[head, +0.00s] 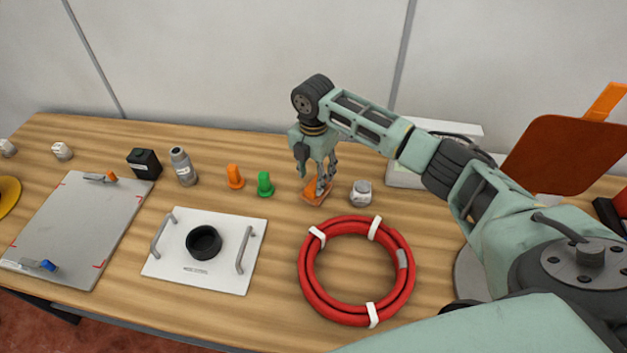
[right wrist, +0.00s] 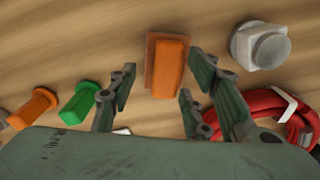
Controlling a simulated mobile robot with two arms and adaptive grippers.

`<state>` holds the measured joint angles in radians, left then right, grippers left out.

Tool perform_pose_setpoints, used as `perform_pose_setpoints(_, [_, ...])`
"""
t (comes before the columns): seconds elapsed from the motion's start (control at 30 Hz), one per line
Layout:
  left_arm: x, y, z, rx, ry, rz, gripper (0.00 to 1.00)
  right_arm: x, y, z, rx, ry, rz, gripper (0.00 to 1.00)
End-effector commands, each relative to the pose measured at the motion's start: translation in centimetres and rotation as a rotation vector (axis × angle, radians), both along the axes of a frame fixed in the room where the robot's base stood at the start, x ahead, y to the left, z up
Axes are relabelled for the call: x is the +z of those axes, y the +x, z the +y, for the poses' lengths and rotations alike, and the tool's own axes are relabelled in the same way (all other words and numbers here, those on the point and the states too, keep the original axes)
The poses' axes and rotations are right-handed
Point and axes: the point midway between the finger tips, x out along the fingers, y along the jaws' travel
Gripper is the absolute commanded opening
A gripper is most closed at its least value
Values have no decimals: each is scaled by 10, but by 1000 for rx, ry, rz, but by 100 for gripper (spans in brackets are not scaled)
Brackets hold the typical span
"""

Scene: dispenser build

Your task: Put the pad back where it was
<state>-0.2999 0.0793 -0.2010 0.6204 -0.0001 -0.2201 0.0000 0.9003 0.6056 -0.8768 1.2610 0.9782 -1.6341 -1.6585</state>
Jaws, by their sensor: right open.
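An orange block-shaped piece on a flat orange-brown base, which looks like the pad, stands on the wooden table under my right gripper. In the head view the pad (head: 312,196) is partly hidden by the fingers; in the right wrist view its top (right wrist: 167,66) shows clearly. My right gripper (head: 318,185) points down at it and is open. In the right wrist view the fingers (right wrist: 160,92) are spread, with the pad lying ahead of and between their tips; I cannot tell whether they touch it. My left gripper is not in view.
An orange plug (head: 235,177) and a green plug (head: 265,184) stand left of the pad. A white-grey hex piece (head: 361,193) stands close on its right. A red hose coil (head: 308,270) lies in front. A white plate with handles (head: 165,264) and a grey board (head: 75,225) lie further left.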

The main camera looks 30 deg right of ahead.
Motion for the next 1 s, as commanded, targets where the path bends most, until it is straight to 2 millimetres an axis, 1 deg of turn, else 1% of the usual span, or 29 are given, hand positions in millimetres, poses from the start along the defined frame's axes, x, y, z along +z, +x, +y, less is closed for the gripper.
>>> perform_pose_setpoints(0.03, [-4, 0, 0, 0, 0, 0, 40, 11, 2, 0, 2, 2, -5, 45])
perform_pose_setpoints(0.2, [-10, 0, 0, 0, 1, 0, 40, 48, 1, 0, 1, 1, -5, 45])
perform_pose_setpoints(0.3, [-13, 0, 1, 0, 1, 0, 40, 67, 1, 0, 1, 1, -3, 45])
perform_pose_setpoints(0.4, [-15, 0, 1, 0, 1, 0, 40, 82, 1, 0, 1, 2, -3, 45])
perform_pose_setpoints(0.5, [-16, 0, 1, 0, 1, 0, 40, 90, 1, 0, 1, 1, 0, 45])
perform_pose_setpoints(0.6, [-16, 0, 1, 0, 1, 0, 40, 95, 0, 0, 1, 1, 0, 45])
perform_pose_setpoints(1.0, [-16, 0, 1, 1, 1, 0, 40, 95, 0, 0, 0, 1, 1, 45])
